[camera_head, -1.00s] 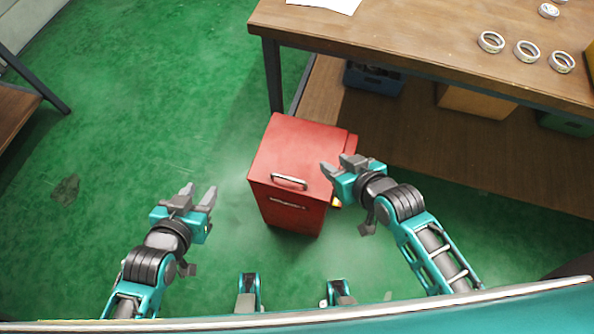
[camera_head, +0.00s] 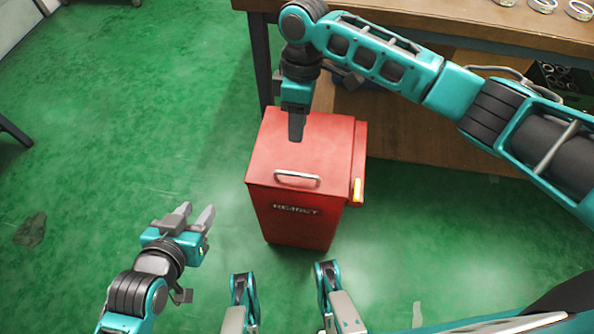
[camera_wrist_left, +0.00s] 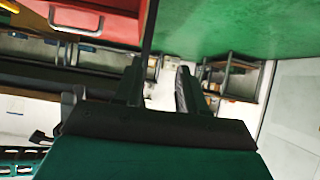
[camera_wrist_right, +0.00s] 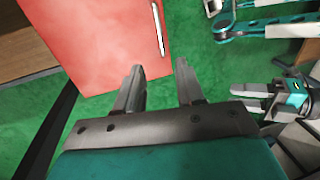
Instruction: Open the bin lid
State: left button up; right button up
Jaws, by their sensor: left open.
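The red bin (camera_head: 305,205) stands on the green floor, and its lid (camera_head: 268,150) is shut. A silver handle (camera_head: 297,177) lies at the lid's front edge. My right gripper (camera_head: 296,136) points down above the lid's back half, behind the handle. In the right wrist view its fingers (camera_wrist_right: 158,75) are apart with nothing between them; the handle (camera_wrist_right: 157,28) shows near the top. My left gripper (camera_head: 195,214) is open and empty, low to the left of the bin. The left wrist view shows the bin's handle (camera_wrist_left: 76,18) at the upper left.
A wooden workbench (camera_head: 420,15) stands behind the bin, with metal rings (camera_head: 543,4) at its right and a lower shelf (camera_head: 420,140). A yellow-marked side box (camera_head: 357,188) is on the bin's right.

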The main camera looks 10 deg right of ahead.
jog(key=b, duration=0.4)
send_over(297, 166)
jog(key=s, duration=0.4)
jog(key=f, duration=1.1)
jog(key=shift+w+a+f, duration=0.15)
jog(key=shift+a+f, duration=0.15)
jog(key=shift+f, duration=0.4)
pick_arm(q)
jog(key=shift+w+d+f, duration=0.1)
jog(key=shift+d+f, duration=0.25)
jog(key=shift+f, duration=0.25)
jog(key=shift+w+d+f, duration=0.1)
jog(key=shift+d+f, duration=0.25)
jog(key=shift+f, duration=0.25)
jog(key=shift+a+h, duration=0.15)
jog(key=shift+h, duration=0.15)
pick_arm(e)
grip_shut()
